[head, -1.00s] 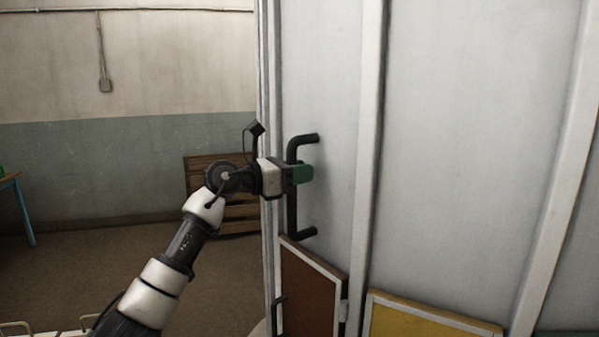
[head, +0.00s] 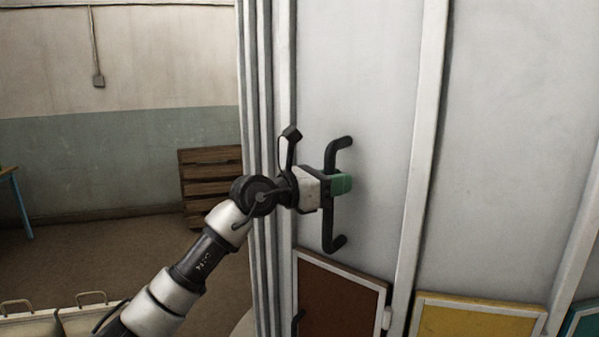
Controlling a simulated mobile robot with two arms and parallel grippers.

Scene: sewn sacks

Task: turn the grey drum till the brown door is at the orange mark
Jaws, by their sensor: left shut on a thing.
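The grey drum (head: 500,120) fills the right half of the head view, with pale vertical ribs. A black bar handle (head: 331,232) stands out from its side. My left gripper (head: 341,184) is shut on this handle near its middle. The brown door (head: 340,300) is low on the drum, below the handle, with a pale frame and its lower part cut off by the picture edge. I see no orange mark in this view. My right gripper is not in view.
A yellow door (head: 475,322) and the edge of a teal door (head: 582,322) sit right of the brown one. A wooden crate stack (head: 208,185) stands by the back wall. Pale cases with handles (head: 85,318) are at the lower left. The brown floor between is clear.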

